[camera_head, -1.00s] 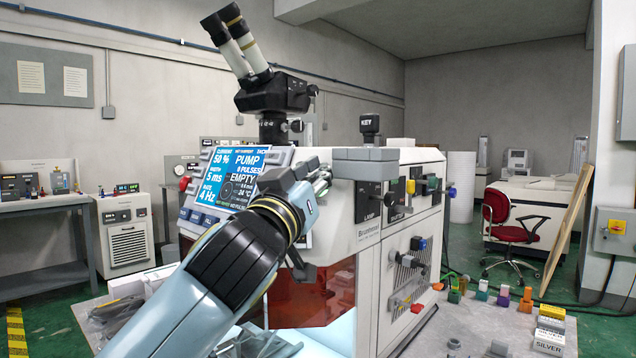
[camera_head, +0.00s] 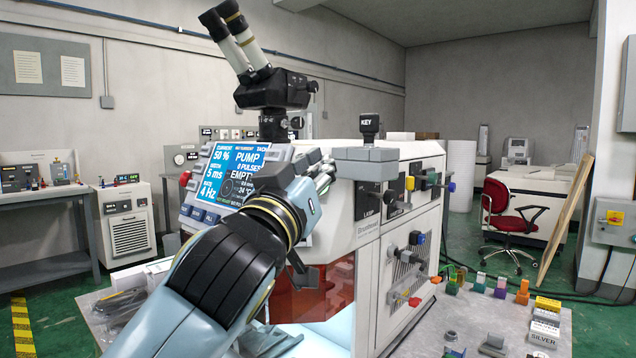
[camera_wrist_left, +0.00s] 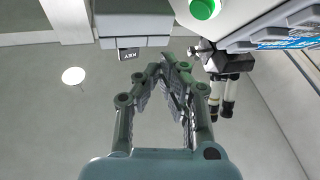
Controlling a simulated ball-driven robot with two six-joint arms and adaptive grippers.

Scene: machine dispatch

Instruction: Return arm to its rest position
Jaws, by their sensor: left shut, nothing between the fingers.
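My left arm comes in from the lower left in the head view. Its gripper (camera_head: 322,170) is raised in front of the white machine (camera_head: 338,205), between the blue screen (camera_head: 228,172) and the grey block on the machine's top. Its fingers are together and hold nothing. In the left wrist view the gripper (camera_wrist_left: 172,68) also shows shut and empty, against a pale wall, with the KEY unit (camera_wrist_left: 129,54) beyond its tips. I cannot tell whether the fingers touch the machine. My right gripper is in neither view.
A microscope (camera_head: 272,92) stands on the machine behind the gripper. Coloured knobs (camera_head: 410,184) stick out from the machine's right side. Several coloured blocks (camera_head: 522,291) and labelled bars (camera_head: 545,328) lie on the table at right. A red chair (camera_head: 508,224) stands behind.

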